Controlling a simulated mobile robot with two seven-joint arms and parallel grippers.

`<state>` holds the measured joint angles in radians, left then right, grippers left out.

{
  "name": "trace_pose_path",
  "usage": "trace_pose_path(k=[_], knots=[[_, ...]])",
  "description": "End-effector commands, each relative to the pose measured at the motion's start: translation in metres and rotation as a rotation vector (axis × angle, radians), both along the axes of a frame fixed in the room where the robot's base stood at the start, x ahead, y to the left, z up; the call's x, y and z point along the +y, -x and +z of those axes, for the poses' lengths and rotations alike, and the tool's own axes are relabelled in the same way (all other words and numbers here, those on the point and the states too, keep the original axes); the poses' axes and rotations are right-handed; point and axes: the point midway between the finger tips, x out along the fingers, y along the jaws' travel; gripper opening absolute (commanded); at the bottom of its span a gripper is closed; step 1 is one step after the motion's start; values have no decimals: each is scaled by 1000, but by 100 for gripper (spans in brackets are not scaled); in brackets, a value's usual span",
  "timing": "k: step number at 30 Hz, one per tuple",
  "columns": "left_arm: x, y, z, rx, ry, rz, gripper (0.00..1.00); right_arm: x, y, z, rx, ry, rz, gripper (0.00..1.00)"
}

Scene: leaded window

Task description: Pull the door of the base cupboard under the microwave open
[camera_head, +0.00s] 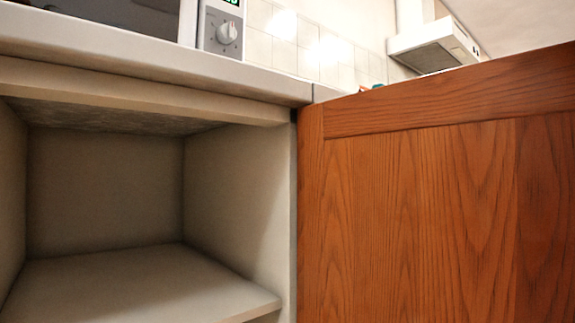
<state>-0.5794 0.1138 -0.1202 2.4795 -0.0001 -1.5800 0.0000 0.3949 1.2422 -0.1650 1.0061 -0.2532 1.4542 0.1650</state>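The wooden cupboard door (420,210) stands wide open on the right, swung out from the right side of the cupboard. The base cupboard (290,215) is open on the left, and its pale interior with a shelf (140,285) shows empty. The microwave (222,28) sits on the worktop above the cupboard, with a dial at its right side; only its lower part shows. Neither of my grippers is in view. The door's lower part and its handle are not visible.
The worktop (150,65) runs above the cupboard opening. A tiled wall (310,50) and a range hood (433,47) stand behind. Small coloured items lie on the counter behind the door's top edge. The space in front of the shelf looks clear.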

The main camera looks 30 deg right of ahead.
Motion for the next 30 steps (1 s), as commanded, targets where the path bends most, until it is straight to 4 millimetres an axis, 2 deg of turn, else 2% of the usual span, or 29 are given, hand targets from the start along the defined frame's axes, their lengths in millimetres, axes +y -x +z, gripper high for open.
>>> trace_pose_path(k=[12,13,20,27,30], knots=[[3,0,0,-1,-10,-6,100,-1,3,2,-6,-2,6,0],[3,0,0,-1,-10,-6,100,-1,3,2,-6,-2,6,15],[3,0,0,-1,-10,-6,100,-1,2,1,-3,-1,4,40],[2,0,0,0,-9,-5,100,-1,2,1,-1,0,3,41],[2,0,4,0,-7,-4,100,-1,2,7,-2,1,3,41]])
